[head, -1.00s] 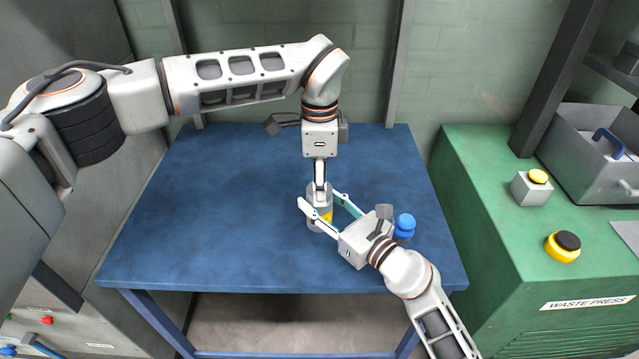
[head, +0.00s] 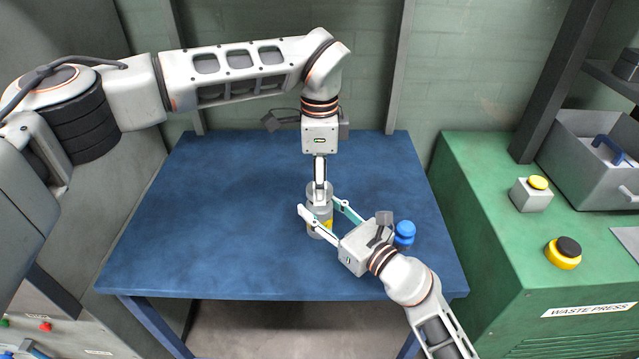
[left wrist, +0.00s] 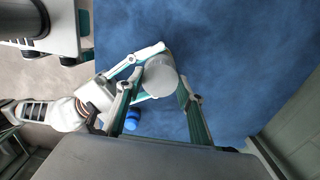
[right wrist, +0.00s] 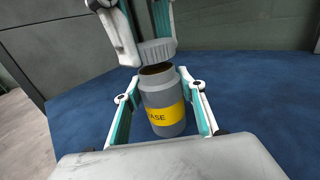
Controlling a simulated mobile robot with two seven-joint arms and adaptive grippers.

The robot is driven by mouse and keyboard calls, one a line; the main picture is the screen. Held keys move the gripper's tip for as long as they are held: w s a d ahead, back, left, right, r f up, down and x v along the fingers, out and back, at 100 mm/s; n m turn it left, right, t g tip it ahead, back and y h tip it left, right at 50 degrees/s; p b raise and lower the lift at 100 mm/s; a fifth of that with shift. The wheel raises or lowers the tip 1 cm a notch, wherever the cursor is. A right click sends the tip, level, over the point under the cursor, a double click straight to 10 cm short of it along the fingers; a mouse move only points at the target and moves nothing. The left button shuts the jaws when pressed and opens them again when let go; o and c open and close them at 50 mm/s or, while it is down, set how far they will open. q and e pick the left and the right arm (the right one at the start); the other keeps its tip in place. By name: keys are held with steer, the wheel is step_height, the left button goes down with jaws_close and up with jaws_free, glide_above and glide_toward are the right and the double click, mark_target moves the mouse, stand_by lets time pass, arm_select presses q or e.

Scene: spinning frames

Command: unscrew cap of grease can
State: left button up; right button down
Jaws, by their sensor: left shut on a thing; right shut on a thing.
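The grease can (head: 318,225) is a grey can with a yellow label, standing upright on the blue table. My right gripper (head: 320,207) is shut around its upper body from the front right; the right wrist view shows the can (right wrist: 165,115) between its fingers. My left gripper (head: 319,178) points straight down above the can. It is shut on the grey ribbed cap (right wrist: 156,51), whose round top shows in the left wrist view (left wrist: 160,77). In the right wrist view the cap is apart from the can, just above its open, brown mouth.
The blue table (head: 230,220) is clear on the left. A green waste press (head: 490,250) with a yellow-topped button box (head: 532,194) and a grey bin (head: 590,150) is at the right.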

arm_select(q)
steer(key=shift+r, duration=2.05)
arm_select(e)
steer(key=c, duration=1.2)
jaws_free()
